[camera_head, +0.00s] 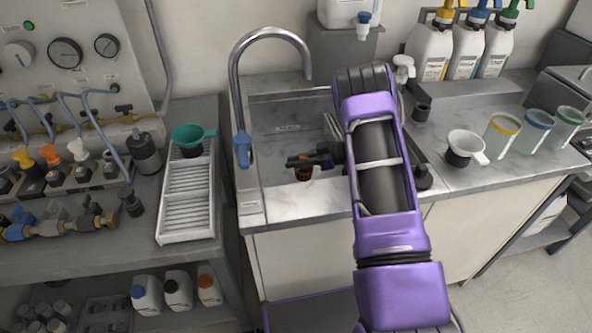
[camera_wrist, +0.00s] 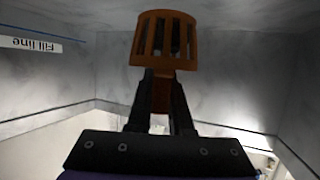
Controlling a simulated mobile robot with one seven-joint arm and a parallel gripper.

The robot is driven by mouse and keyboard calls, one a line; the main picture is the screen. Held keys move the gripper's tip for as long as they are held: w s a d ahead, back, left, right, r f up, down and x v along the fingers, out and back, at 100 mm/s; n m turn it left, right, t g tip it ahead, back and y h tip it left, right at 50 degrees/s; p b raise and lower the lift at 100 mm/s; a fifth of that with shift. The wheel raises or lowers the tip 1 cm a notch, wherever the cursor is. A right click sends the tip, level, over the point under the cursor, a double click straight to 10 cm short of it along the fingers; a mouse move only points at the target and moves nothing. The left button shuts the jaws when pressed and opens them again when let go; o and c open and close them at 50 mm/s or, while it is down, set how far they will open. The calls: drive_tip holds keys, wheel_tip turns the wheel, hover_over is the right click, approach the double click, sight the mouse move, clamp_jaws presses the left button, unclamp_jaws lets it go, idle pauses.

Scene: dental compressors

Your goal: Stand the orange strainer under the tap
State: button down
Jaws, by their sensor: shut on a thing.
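The orange strainer (camera_wrist: 166,22) is slotted, and my gripper (camera_wrist: 163,82) is shut on its stem in the wrist view. In the head view only a small orange-brown part of the strainer (camera_head: 303,174) shows below my gripper (camera_head: 292,162); my fingers hide the rest. The grey tap (camera_head: 272,34) arches over the sink (camera_head: 262,172) from its left side, with its spout end above and beyond my gripper. My gripper is inside the sink outline, near its front. I cannot tell whether the strainer touches the sink floor.
The sink wall carries a "Fill line" label (camera_wrist: 30,44). A tray with a green funnel (camera_head: 190,137) stands left of the sink. A white funnel (camera_head: 466,143) and several cups stand on the right counter. My purple arm hides the sink's right part.

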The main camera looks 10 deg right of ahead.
sight(296, 169)
drive_tip(key=shift+f, duration=1.55)
drive_tip(key=shift+f, duration=0.1)
drive_tip(key=shift+f+b, duration=0.15)
drive_tip(key=shift+b, duration=0.2)
drive_tip(key=c, duration=0.8)
unclamp_jaws()
drive_tip(key=shift+r, duration=0.25)
drive_tip(key=shift+d+r, duration=0.15)
drive_tip(key=shift+d, duration=0.1)
drive_tip(key=p+v, duration=0.1)
drive_tip(key=v, duration=0.6)
drive_tip(key=shift+s, duration=0.1)
